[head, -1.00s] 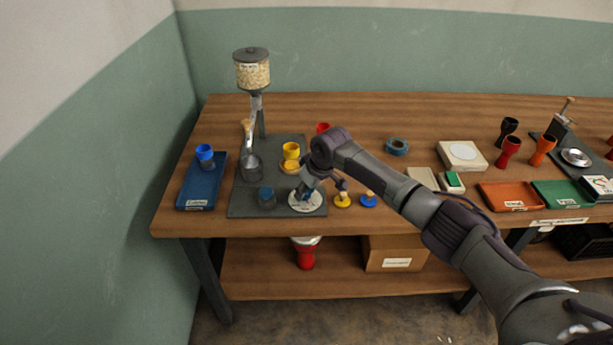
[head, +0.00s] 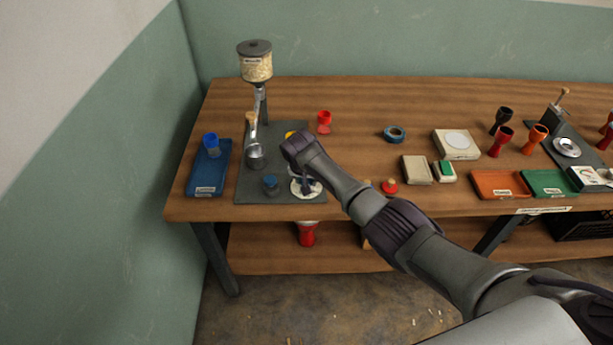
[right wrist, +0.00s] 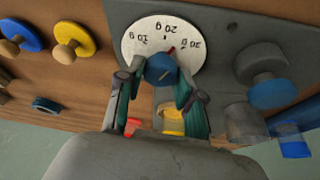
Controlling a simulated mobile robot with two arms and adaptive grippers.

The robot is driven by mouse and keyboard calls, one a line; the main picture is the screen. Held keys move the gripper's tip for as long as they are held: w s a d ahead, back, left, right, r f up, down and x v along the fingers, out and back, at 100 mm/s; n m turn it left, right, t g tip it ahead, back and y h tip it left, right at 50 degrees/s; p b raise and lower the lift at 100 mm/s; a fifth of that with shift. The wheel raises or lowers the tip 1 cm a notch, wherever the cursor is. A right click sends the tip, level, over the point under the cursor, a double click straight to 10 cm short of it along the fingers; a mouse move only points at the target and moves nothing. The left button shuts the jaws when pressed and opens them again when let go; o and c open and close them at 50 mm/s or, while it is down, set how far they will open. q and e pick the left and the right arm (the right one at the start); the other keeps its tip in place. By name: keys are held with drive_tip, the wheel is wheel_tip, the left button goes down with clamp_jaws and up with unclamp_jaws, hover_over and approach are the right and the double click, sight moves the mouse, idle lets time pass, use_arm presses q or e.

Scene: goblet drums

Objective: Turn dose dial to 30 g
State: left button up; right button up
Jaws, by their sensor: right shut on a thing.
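The white dose dial (right wrist: 139,38) shows in the right wrist view with its labels upside down. A 20 g mark is at the top and other gram marks are on both sides. Its blue knob (right wrist: 160,69) sits at the centre, and a small red pointer (right wrist: 171,49) points up and slightly right, just past the 20 g mark. My right gripper (right wrist: 159,80) is shut on the knob, one finger on each side. In the head view the dial (head: 308,190) is partly hidden by my right arm. My left gripper is in no view.
A dark base plate (head: 250,194) carries the grain hopper (head: 256,62), a metal cup (head: 256,156) and another blue-topped knob (head: 270,184). A blue tray (head: 208,182) with a blue cup stands left. Yellow (right wrist: 74,39) and blue (right wrist: 22,34) discs lie near the dial.

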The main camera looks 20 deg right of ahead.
drive_tip(key=shift+a+m+g+h+b, duration=0.1)
drive_tip(key=shift+m+g+h+b, duration=0.45)
drive_tip(key=shift+m, duration=1.35)
drive_tip(key=o, duration=1.1)
drive_tip(key=shift+r, duration=0.15)
drive_tip(key=v, duration=1.1)
drive_tip(key=shift+s+a+r, duration=0.1)
drive_tip(key=shift+a+r, duration=0.05)
drive_tip(key=shift+r, duration=0.15)
